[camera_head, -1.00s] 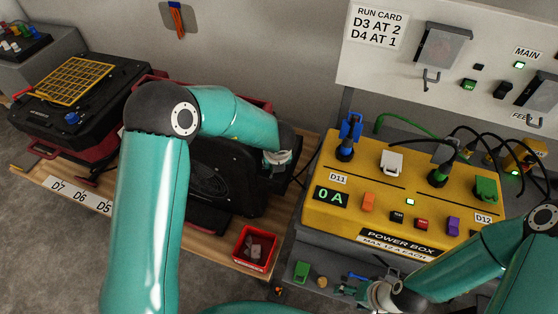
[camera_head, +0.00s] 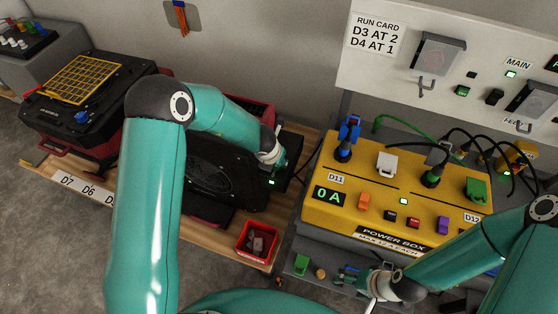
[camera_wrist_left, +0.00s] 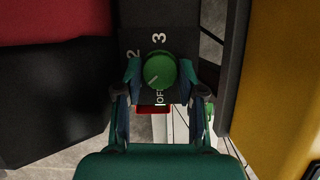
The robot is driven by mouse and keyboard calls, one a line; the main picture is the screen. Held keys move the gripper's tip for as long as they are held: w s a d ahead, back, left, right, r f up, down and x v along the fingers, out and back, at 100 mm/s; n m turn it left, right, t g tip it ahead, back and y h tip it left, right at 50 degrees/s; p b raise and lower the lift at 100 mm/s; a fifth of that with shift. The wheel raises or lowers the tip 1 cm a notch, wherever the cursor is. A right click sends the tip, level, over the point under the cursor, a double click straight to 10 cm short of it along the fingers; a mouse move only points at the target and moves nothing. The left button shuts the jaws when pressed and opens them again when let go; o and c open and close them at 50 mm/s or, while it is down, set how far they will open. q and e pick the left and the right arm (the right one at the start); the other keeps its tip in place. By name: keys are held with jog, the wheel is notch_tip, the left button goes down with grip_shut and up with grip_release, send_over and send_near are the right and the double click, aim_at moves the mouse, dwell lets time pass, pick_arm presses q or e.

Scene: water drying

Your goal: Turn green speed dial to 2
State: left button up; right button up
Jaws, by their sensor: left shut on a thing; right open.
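The green speed dial (camera_wrist_left: 159,69) sits on a black panel in the left wrist view, with a 3 above it, a 2 at its upper left and OFF below. A pale mark on the dial shows at its lower left. My left gripper (camera_wrist_left: 160,76) has one finger on each side of the dial and is shut on it. In the head view, my left gripper (camera_head: 277,158) reaches the right end of the black machine (camera_head: 213,175), hiding the dial. My right gripper (camera_head: 350,276) is open, low in front of the yellow power box (camera_head: 318,215).
A red bin (camera_head: 243,253) with dark pieces stands on the wooden bench edge. A green block (camera_head: 301,264) and a small tan piece (camera_head: 320,273) lie near my right gripper. Cables and plugs crowd the power box top. The power box reads 0 A.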

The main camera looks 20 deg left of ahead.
pick_arm(q)
jog(key=o, duration=1.1)
jog(key=shift+o, duration=0.2)
jog(key=v, duration=0.8)
jog(key=shift+w, duration=0.1)
